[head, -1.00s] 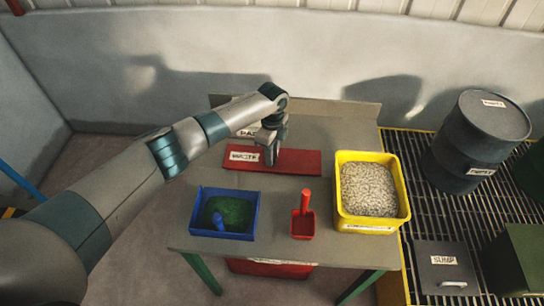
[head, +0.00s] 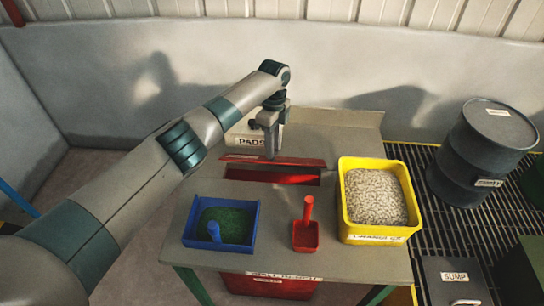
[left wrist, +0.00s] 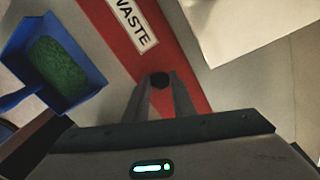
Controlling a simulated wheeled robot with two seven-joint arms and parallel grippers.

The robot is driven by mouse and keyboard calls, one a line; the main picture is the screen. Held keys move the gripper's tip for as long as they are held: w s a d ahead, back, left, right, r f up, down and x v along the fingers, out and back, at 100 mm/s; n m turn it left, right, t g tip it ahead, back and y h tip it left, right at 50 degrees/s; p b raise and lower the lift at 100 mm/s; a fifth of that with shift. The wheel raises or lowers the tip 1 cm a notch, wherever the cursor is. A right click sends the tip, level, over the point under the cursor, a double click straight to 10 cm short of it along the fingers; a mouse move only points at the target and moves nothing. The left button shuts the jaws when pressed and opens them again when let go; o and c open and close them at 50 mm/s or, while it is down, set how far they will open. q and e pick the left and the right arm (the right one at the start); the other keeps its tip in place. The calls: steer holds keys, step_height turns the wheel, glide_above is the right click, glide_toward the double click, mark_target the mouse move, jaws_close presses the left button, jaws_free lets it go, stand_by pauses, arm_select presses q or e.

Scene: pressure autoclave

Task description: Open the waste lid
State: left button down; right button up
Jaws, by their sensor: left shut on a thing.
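The red waste lid (head: 305,162) lies at the back of the grey table and now shows as a narrow, foreshortened strip, tilted up. In front of it is a dark red open slot (head: 272,175). In the left wrist view the lid (left wrist: 185,65) shows its WASTE label and a small dark knob (left wrist: 160,80). My left gripper (head: 270,152) points down at the lid, and its fingers (left wrist: 165,95) are shut on the knob. The gripper partly hides the lid in the head view. My right gripper is not in view.
A blue tray (head: 252,238) of green material, a red scoop (head: 306,236) and a yellow bin (head: 345,205) of pale granules stand on the table (head: 190,250). A box labelled PADS (head: 245,128) is behind the lid. A dark drum (head: 475,155) stands at right on grating.

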arm_select(q)
steer(key=shift+w+f, duration=0.15)
steer(key=shift+w, duration=0.15)
steer(key=shift+s+f, duration=0.1)
steer(key=c, duration=1.5)
jaws_free()
steer(key=shift+d+f, duration=0.1)
steer(key=shift+w+f, duration=0.15)
steer(key=shift+w, duration=0.25)
steer(key=shift+s+r, duration=0.15)
steer(key=shift+r, duration=0.1)
